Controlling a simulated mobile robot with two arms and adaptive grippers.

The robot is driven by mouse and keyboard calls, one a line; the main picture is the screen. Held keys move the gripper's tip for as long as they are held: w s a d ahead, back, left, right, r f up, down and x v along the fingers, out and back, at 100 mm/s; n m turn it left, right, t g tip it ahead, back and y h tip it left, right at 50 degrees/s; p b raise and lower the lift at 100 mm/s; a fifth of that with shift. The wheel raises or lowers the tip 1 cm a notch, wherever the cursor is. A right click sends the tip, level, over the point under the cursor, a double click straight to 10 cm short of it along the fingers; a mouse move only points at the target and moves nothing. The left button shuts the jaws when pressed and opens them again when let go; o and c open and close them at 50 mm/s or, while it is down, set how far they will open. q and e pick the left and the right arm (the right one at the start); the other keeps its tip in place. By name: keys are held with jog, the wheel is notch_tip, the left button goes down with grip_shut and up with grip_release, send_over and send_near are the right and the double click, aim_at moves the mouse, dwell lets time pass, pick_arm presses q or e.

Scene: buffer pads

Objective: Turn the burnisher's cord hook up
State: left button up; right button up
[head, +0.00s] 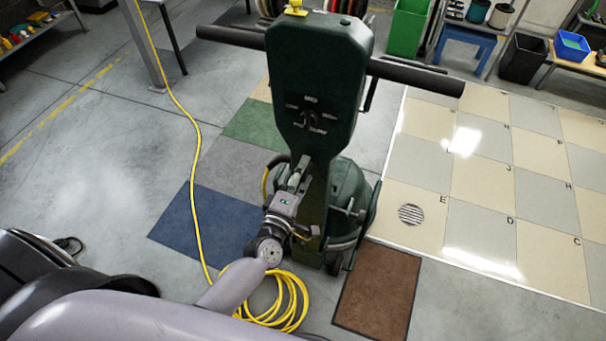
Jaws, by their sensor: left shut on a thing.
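The burnisher (318,80) stands upright in the middle of the head view, dark green, with a tall column, a dial on its panel and a black crossbar handle. My left gripper (299,172) reaches up to the lower part of the column, on its left side. It is shut on a small part there, which seems to be the cord hook; the fingers mostly hide it, and I cannot tell clearly which way it points. My right gripper is not in view.
A yellow cord (197,200) runs down the floor to a coil (285,305) beside my left arm. A brown pad (378,292) and a blue pad (205,228) lie on the floor. Pale tiles (490,180) are to the right. A green bin (408,27) stands behind.

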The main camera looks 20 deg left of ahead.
pick_arm(q)
jog(key=shift+a+n, duration=0.1)
jog(key=shift+n, duration=0.5)
jog(key=o, duration=1.2)
jog(key=s, duration=1.2)
jog(key=shift+a, duration=0.2)
